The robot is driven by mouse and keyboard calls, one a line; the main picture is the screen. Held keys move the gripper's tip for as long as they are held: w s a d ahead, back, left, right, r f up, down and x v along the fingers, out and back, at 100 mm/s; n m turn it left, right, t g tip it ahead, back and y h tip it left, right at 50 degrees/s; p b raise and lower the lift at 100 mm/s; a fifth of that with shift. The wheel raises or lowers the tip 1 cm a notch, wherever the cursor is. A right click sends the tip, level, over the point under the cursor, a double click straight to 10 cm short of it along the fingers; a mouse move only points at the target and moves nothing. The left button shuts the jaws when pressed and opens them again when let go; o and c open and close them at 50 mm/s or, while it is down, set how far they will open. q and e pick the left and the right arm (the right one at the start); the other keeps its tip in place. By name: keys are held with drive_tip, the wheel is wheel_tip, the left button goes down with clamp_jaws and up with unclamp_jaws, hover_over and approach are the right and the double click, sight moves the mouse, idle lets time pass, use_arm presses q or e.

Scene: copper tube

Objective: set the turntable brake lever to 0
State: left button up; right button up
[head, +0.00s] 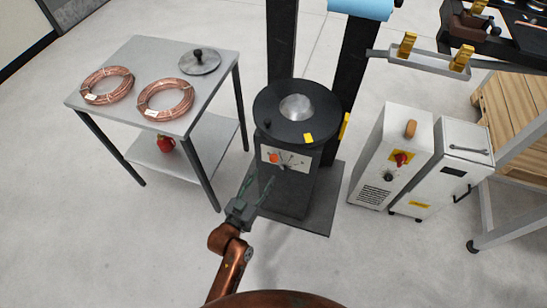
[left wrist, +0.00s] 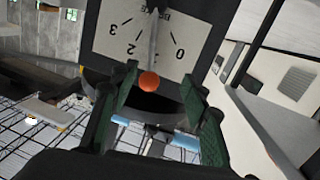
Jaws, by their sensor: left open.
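The turntable (head: 298,112) is a dark round disc on a dark pedestal. On its front is a pale brake plate (head: 299,160), with the lever's orange ball knob (head: 273,158). In the left wrist view the plate (left wrist: 112,48) appears upside down, with 3, 2 and 0 readable. The grey lever (left wrist: 153,45) ends in the orange knob (left wrist: 149,81), which sits between the 2 and the 0; no 1 is visible. My left gripper (head: 260,183) is open, its green fingers (left wrist: 156,90) on either side of the knob. Contact cannot be told. My right gripper is not in view.
A grey table (head: 215,68) with copper coils (head: 166,98) and a round lid (head: 200,61) stands left. White cabinets (head: 395,160) stand right of the pedestal. Dark posts (head: 352,75) rise behind the turntable. The floor in front is clear.

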sight(273, 157)
use_arm(q)
drive_tip(key=shift+t, duration=0.3)
drive_tip(key=w+d+r+b, duration=0.1)
drive_tip(key=w, duration=0.1)
drive_tip(key=w+d+r+b, duration=0.1)
drive_tip(key=w, duration=0.1)
drive_tip(key=w+d+r, duration=0.1)
drive_tip(key=w+d, duration=0.1)
drive_tip(key=shift+w+b, duration=0.3)
drive_tip(key=shift+b, duration=0.1)
drive_tip(key=shift+w+d+r, duration=0.1)
drive_tip(key=shift+w+r, duration=0.05)
drive_tip(key=shift+w, duration=0.15)
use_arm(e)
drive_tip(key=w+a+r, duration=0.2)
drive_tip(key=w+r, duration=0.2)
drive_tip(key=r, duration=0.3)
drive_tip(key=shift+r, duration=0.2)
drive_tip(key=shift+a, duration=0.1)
use_arm(q)
clamp_jaws()
